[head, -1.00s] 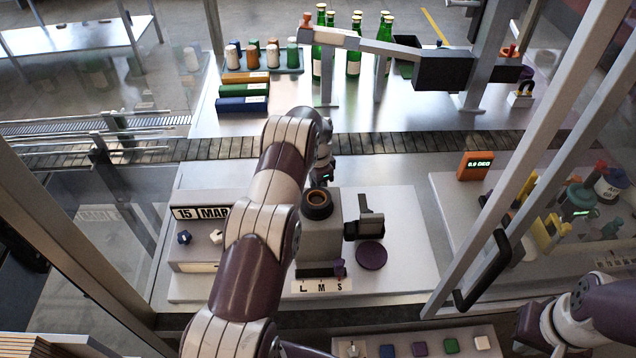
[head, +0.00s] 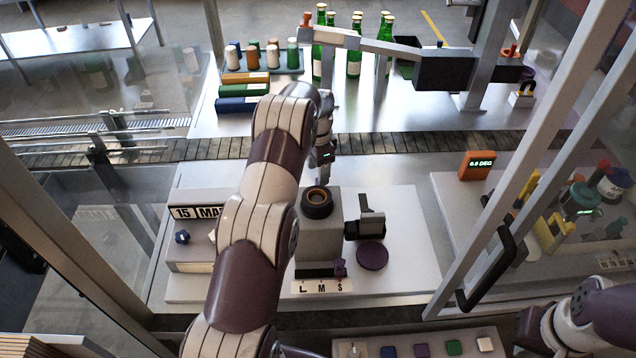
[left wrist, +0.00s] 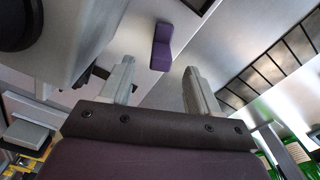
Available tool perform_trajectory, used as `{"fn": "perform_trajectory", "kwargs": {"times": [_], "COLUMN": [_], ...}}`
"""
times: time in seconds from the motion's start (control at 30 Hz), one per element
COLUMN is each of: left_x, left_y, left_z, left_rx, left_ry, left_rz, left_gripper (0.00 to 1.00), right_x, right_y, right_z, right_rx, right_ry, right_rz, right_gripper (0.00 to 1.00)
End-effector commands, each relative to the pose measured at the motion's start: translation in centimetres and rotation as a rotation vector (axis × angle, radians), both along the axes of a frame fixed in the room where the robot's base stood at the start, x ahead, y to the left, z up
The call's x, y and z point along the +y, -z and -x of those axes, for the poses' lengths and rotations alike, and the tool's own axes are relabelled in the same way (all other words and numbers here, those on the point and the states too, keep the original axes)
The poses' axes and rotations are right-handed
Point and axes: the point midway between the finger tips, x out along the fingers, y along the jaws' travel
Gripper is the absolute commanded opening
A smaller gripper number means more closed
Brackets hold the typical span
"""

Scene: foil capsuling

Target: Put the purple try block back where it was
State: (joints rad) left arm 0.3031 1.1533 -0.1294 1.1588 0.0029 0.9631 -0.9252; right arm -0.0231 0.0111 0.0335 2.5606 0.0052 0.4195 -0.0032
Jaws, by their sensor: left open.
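A purple block (left wrist: 161,45) lies on the pale deck in the left wrist view, beyond my fingertips and roughly in line with the gap between them. It is apart from both fingers. My left gripper (left wrist: 158,82) is open and empty. The tray at the bottom edge has a purple square (head: 421,350) among other coloured ones. My right gripper is out of view; only part of that arm shows at lower right.
The machine has a dark ring (head: 317,199) on top and a small purple knob (head: 340,267) above the L M S scale (head: 322,287). A purple disc (head: 372,255) lies to its right. A date block (head: 196,213) is left of my arm. A conveyor (head: 400,145) runs behind.

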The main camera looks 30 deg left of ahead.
Motion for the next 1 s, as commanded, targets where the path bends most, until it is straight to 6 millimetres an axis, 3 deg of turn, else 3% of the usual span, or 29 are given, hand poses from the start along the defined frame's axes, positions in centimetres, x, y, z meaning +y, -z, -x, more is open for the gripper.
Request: {"fn": "perform_trajectory", "kwargs": {"times": [0.03,0.1,0.3,0.4,0.47,0.57,0.6,0.7,0.8,0.9,1.0], "left_x": [0.0,0.0,-0.3,-2.9,-5.6,-10.5,-12.1,-14.9,-16.2,-16.6,-16.7], "left_y": [-2.8,-4.0,-5.6,-8.2,-10.6,-14.1,-15.1,-16.3,-16.4,-16.3,-16.2], "left_z": [-0.1,-0.1,0.0,1.4,3.8,10.1,13.0,20.1,25.2,27.6,28.0], "left_rx": [-0.005,-0.003,-0.006,-0.021,-0.037,-0.066,-0.078,-0.099,-0.114,-0.117,-0.117], "left_ry": [0.000,0.000,-0.007,-0.068,-0.139,-0.284,-0.340,-0.464,-0.549,-0.591,-0.600], "left_rz": [-0.002,-0.001,-0.002,-0.005,-0.006,-0.001,0.004,0.017,0.030,0.036,0.036], "left_gripper": [0.61,0.61,0.61,0.61,0.61,0.61,0.61,0.61,0.61,0.61,0.61], "right_x": [0.0,0.0,0.0,0.0,0.0,0.0,0.0,0.0,0.0,0.0,0.0], "right_y": [-2.7,-4.0,-5.3,-5.2,-5.1,-5.0,-5.0,-5.0,-5.0,-5.0,-5.0], "right_z": [0.0,-0.1,0.0,0.0,0.0,0.0,0.0,0.0,0.0,0.0,0.0], "right_rx": [-0.001,-0.002,-0.001,-0.001,-0.001,-0.001,-0.001,-0.001,-0.001,-0.001,-0.001], "right_ry": [0.000,0.000,0.000,0.000,0.000,0.000,0.000,0.000,0.000,0.000,0.000], "right_rz": [0.000,0.000,0.000,0.000,0.000,0.000,0.000,0.000,0.000,0.000,0.000], "right_gripper": [0.00,0.00,0.00,0.00,0.00,0.00,0.00,0.00,0.00,0.00,0.00]}}
